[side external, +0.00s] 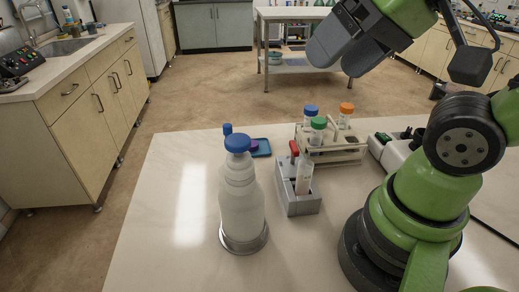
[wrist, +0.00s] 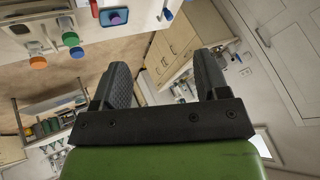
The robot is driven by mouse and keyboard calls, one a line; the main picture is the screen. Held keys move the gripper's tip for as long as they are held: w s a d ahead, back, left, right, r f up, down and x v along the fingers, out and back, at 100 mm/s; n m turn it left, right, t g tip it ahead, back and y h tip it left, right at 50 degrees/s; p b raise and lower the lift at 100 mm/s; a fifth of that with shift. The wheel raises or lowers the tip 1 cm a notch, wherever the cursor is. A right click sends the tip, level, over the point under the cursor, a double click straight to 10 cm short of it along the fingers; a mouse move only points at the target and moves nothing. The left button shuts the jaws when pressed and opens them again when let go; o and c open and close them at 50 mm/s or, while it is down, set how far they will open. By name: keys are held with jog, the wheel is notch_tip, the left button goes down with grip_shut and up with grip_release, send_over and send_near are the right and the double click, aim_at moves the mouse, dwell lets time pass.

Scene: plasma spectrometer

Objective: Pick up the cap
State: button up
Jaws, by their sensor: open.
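A small purple cap-like piece (side external: 252,144) lies on a blue tray (side external: 264,151) near the table's far edge. The piece (wrist: 115,19) and tray (wrist: 123,14) also show at the top of the wrist view. A wide blue cap (side external: 238,142) sits on a white bottle (side external: 242,195) standing on a round metal base. I cannot tell which cap the task means. My gripper (side external: 343,50) is open and empty, high above and beyond the table's far edge, apart from everything. Its two dark fingers (wrist: 160,65) stand apart in the wrist view.
A rack (side external: 345,157) holds tubes with blue, green and orange caps. In front of it, a grey block (side external: 298,205) holds a tube, with a red piece beside it. A small blue object (side external: 228,129) stands behind the bottle. The table's front left is clear.

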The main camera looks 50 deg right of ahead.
jog(key=w+d+m+g+h, duration=0.1)
jog(key=w+d+g, duration=0.15)
jog(key=w, duration=0.65)
jog(key=m+g+h, duration=0.2)
jog(key=g, duration=0.2)
send_over(252, 140)
jog(key=s+a, duration=0.1)
jog(key=s, duration=0.1)
jog(key=shift+t, duration=0.25)
notch_tip(252, 140, down, 25)
jog(key=shift+a+f, duration=0.1)
jog(key=f, duration=0.3)
jog(key=w+f, duration=0.1)
jog(key=f, duration=0.1)
jog(key=shift+f, duration=0.3)
jog(key=c, duration=1)
jog(key=shift+c, duration=0.5)
